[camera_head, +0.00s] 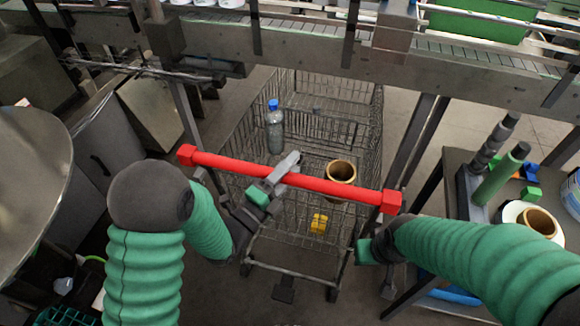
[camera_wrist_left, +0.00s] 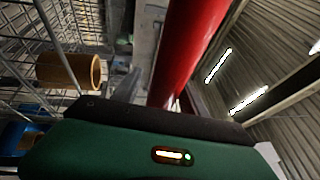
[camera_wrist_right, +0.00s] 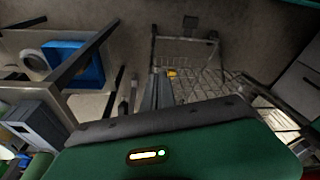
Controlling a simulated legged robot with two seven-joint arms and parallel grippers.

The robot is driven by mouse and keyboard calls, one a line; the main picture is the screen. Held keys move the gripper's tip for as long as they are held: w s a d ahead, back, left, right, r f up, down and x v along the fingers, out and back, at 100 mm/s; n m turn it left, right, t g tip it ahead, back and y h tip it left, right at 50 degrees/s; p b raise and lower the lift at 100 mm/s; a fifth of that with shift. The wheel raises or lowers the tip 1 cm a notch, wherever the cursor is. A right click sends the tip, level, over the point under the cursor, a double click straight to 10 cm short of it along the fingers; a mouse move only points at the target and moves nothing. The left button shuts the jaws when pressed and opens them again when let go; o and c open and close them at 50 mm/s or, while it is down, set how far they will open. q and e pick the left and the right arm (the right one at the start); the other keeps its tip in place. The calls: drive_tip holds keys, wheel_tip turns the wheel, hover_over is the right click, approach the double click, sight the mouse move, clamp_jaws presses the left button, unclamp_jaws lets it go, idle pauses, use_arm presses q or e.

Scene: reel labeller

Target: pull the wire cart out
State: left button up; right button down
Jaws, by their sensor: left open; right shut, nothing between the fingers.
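The wire cart (camera_head: 245,135) stands under the conveyor, with its red handle bar (camera_head: 330,186) towards me. In the left wrist view the bar (camera_wrist_left: 190,50) is large and close. My left gripper (camera_head: 282,172) is open at the middle of the bar, with a grey finger crossing it. I cannot tell whether it touches the bar. My right gripper (camera_head: 388,283) is shut and empty, below the bar's right end and beside the cart. In the right wrist view its fingers (camera_wrist_right: 158,92) point at the floor, with the cart (camera_wrist_right: 205,85) to the right.
The cart holds a blue-capped bottle (camera_head: 275,130), a brown roll (camera_head: 341,172) and a yellow block (camera_head: 318,223). The conveyor (camera_head: 300,55) spans above it, with legs on both sides. A table (camera_head: 458,165) stands at right, grey cabinets (camera_head: 110,150) at left.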

use_arm(q)
clamp_jaws()
drive_tip(key=shift+f, duration=0.1)
drive_tip(key=shift+s+f, duration=0.1)
drive_tip(key=shift+f, duration=0.05)
idle(1.2)
